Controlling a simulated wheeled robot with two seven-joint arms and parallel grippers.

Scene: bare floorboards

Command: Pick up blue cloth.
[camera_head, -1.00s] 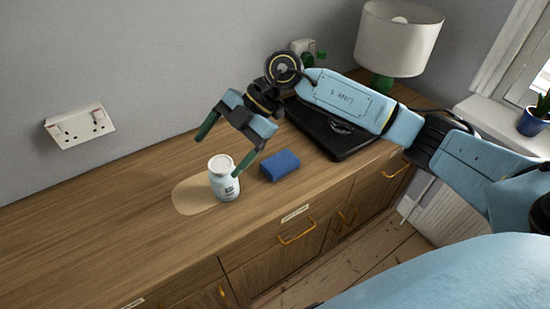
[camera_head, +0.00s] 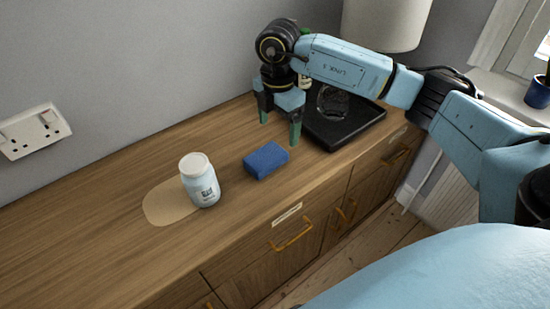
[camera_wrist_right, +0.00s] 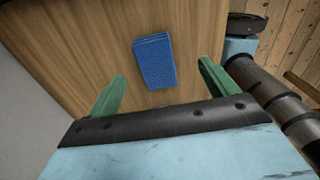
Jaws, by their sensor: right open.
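The blue cloth (camera_head: 266,160) is a folded, block-like piece lying on the wooden cabinet top, right of the white jar. It also shows in the right wrist view (camera_wrist_right: 155,62), beyond the fingertips and roughly between their lines. My right gripper (camera_head: 279,131) is open and empty, pointing down just behind the cloth and apart from it. Its two green fingers show in the right wrist view (camera_wrist_right: 162,80) with a wide gap between them. My left gripper is not in view.
A white jar (camera_head: 201,182) stands on a pale tan patch (camera_head: 164,204) left of the cloth. A black tray (camera_head: 345,128) with a clear glass item (camera_head: 332,100) lies to the right. A lamp (camera_head: 388,22) stands behind. The cabinet top at left (camera_head: 70,235) is clear.

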